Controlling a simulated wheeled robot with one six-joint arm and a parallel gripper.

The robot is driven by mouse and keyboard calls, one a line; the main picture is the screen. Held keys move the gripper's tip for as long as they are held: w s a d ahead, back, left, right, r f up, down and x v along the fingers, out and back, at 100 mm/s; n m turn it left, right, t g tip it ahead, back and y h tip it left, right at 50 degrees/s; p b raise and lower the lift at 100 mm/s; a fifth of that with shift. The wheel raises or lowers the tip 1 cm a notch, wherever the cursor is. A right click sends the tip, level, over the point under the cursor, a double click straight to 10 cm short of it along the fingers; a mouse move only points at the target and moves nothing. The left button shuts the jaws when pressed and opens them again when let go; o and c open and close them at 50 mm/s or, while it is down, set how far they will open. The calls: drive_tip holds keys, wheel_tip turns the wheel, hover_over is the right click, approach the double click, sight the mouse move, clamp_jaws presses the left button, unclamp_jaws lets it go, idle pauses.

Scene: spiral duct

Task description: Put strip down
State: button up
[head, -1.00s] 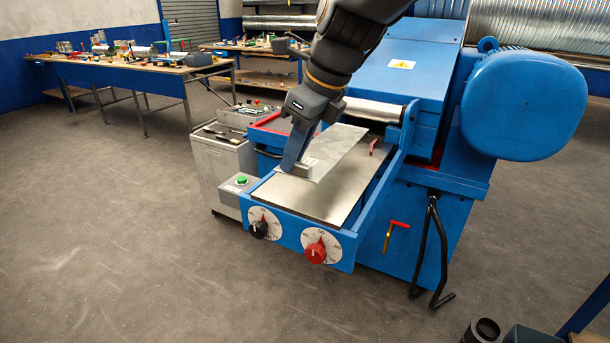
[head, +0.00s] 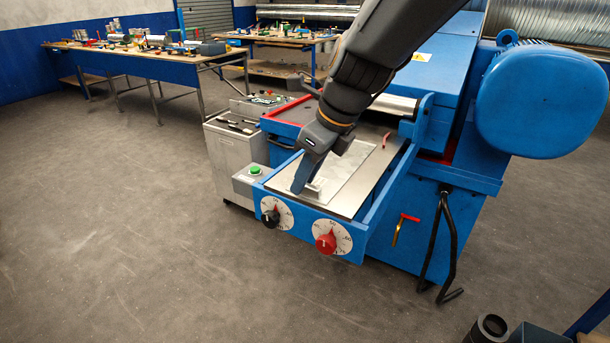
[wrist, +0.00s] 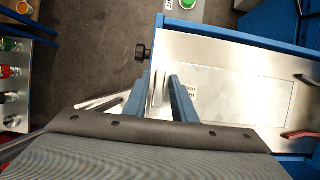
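The strip (head: 352,171) is a thin, pale grey metal sheet on the bare metal bed (head: 346,208) of the blue machine. It looks flat, but I cannot tell if all of it touches. It also shows in the wrist view (wrist: 245,92), stretching right from my fingers. My gripper (head: 303,189) points down at that end, near the bed's front left. In the wrist view my gripper's fingers (wrist: 161,82) stand slightly apart, with metal between them, and look shut on the strip's end. The exact contact is partly hidden.
A red dial (head: 326,243) and a black dial (head: 270,218) are on the machine's front panel. A red-handled lever (head: 386,139) lies beside the strip. A grey cabinet (head: 233,157) stands left of the machine.

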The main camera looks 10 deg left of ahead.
drive_tip(key=shift+o, duration=0.5)
drive_tip(key=shift+r, duration=0.25)
drive_tip(key=b+v, duration=0.1)
drive_tip(key=v, duration=1)
drive_tip(key=shift+d+r, duration=0.2)
drive_tip(key=shift+r, duration=0.15)
drive_tip(key=d+f+n, duration=0.2)
drive_tip(key=d+f, duration=0.1)
drive_tip(key=d+f+n+h, duration=0.1)
drive_tip(key=d+f+n, duration=0.1)
drive_tip(key=f, duration=0.1)
drive_tip(key=shift+w+d, duration=0.25)
drive_tip(key=shift+d, duration=0.15)
drive_tip(key=s+d+f+n+h, duration=0.1)
drive_tip(key=s+d+f+n, duration=0.3)
drive_tip(key=d+f+n, duration=0.4)
drive_tip(key=s+d+f+n+h, duration=0.2)
drive_tip(key=s+d+f+n, duration=0.2)
drive_tip(key=d+f+n, duration=0.5)
drive_tip(key=shift+d+n, duration=0.55)
drive_tip(key=shift+n, duration=0.15)
drive_tip(key=shift+f+b, duration=0.2)
drive_tip(key=shift+b, duration=0.2)
